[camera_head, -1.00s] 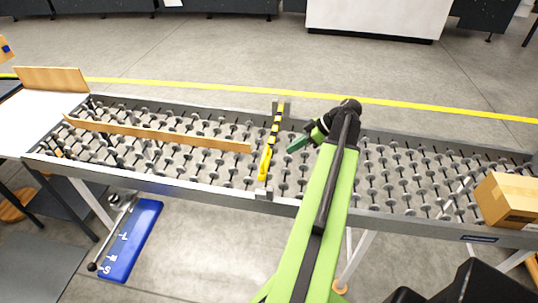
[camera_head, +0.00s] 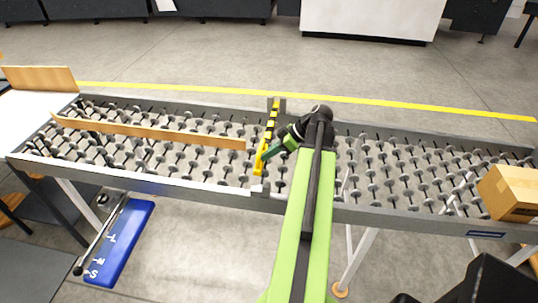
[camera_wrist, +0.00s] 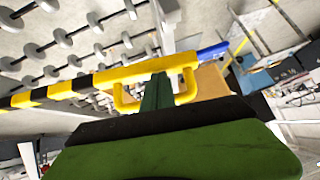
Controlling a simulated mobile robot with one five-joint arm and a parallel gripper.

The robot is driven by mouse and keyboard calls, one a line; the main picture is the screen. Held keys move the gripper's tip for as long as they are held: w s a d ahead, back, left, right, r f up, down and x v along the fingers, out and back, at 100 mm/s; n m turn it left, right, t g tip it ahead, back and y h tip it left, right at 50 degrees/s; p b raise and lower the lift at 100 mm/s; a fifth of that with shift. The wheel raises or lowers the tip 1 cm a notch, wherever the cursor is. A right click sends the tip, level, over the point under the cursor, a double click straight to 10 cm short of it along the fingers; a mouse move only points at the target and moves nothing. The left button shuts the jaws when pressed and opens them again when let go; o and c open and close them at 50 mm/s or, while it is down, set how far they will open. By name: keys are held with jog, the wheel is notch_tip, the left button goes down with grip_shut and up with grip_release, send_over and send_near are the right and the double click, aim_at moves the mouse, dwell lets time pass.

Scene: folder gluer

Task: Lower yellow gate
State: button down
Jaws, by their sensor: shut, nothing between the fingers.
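The yellow gate (camera_head: 270,134) is a yellow and black striped bar lying across the roller conveyor, with a yellow handle (camera_head: 259,163) at its near end. In the wrist view the striped gate (camera_wrist: 65,88) runs from the left edge to the middle, and its yellow handle loop (camera_wrist: 125,102) hangs beside my fingers. My gripper (camera_head: 267,155) is shut and empty. Its green fingers (camera_wrist: 157,92) overlap the handle in the wrist view, between the loop's two legs. I cannot tell whether they touch it.
The conveyor (camera_head: 400,170) has many small wheels and grey side rails. A wooden guide board (camera_head: 150,131) lies to the left of the gate. A cardboard box (camera_head: 512,190) sits at the right end. A blue panel (camera_head: 120,243) is below the conveyor at left.

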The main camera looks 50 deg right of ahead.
notch_tip(320, 180, down, 9)
jog(key=s+a+n+h+b, duration=0.1)
jog(key=b, duration=0.8)
jog(key=shift+s+a+t+h, duration=0.2)
jog(key=shift+t+h, duration=0.1)
jog(key=shift+t, duration=0.1)
